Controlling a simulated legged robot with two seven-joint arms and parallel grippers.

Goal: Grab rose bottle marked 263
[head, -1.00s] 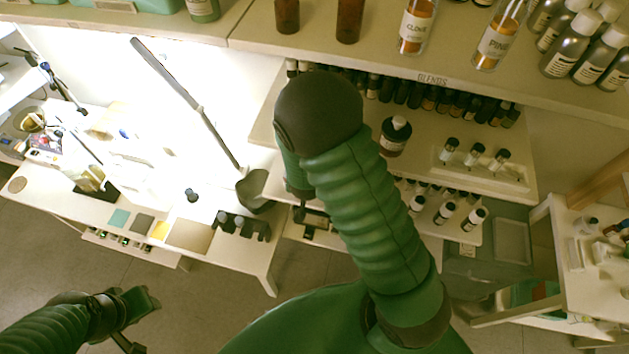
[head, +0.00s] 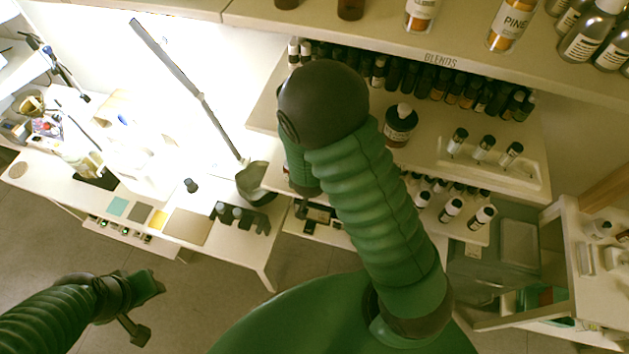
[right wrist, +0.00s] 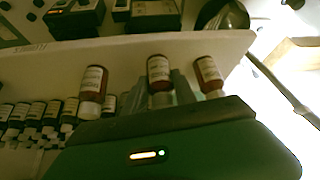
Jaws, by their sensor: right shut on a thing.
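In the right wrist view, three small dark-red bottles with white labels and pale caps stand in a row along a pale shelf edge: a left one (right wrist: 92,88), a middle one (right wrist: 159,72) and a right one (right wrist: 208,74). Their label text is too small to read, so I cannot tell which is 263. My right gripper (right wrist: 163,92) is shut on the middle bottle, its grey fingers around it. In the head view my right arm hides this gripper. My left gripper (head: 146,309) is open and empty over the floor at lower left.
Several more bottles (right wrist: 35,115) stand in rows close by in the right wrist view. In the head view, the blends shelf (head: 400,165) holds dark bottles and a white tray (head: 515,180). A work table (head: 130,200) is at left. The floor (head: 215,285) in front is clear.

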